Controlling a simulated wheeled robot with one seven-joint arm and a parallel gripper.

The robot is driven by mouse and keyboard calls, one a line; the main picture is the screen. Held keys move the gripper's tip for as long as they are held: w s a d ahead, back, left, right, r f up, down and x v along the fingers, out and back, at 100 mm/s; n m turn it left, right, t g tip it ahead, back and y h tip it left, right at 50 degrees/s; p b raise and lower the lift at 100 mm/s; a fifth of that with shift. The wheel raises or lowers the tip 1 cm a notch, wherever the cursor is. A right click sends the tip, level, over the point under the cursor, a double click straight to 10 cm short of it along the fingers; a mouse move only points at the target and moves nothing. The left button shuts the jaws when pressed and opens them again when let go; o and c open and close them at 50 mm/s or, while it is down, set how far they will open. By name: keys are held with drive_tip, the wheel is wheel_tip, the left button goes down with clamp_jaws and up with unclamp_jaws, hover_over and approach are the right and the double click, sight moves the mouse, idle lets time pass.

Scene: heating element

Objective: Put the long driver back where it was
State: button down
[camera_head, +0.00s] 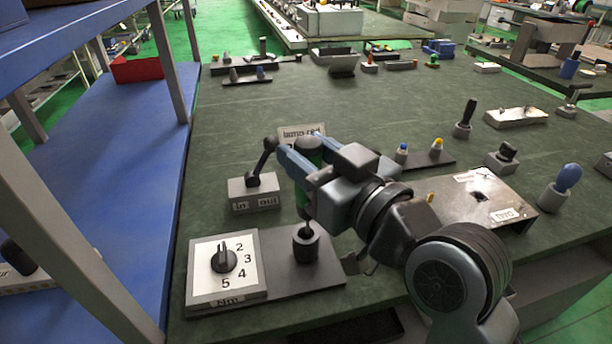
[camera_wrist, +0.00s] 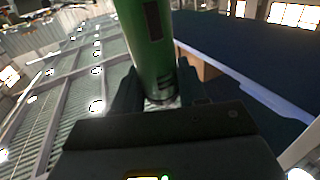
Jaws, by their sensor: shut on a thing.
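The long driver (camera_head: 303,200) has a green handle with a dark top and stands roughly upright in my gripper (camera_head: 304,153). My gripper is shut on its handle, a finger on either side. The green handle (camera_wrist: 150,45) also fills the upper middle of the wrist view, between the fingers (camera_wrist: 158,92). Below the driver is a dark round holder (camera_head: 306,247) on a dark plate (camera_head: 330,272). The driver's lower end shows at the holder's top. I cannot tell how far it is inside. My fingers hide part of the handle.
A white dial box (camera_head: 208,262) numbered 2 to 5 is left of the holder. A lever box (camera_head: 243,199) marked in and out stands behind it. A metal box (camera_head: 465,207) is to the right. A small rack with blue and yellow pieces (camera_head: 430,161) lies behind my arm. The bench's middle back is clear.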

drive_tip(key=shift+a+f, duration=0.15)
drive_tip(key=shift+f, duration=1.9)
drive_tip(key=shift+f, duration=0.1)
drive_tip(key=shift+f+b, duration=0.15)
drive_tip(key=shift+b, duration=0.25)
drive_tip(key=c, duration=0.6)
unclamp_jaws()
drive_tip(key=shift+s+r, duration=0.2)
drive_tip(key=b+v, duration=0.2)
drive_tip(key=v, duration=1)
drive_tip(key=shift+r, duration=0.1)
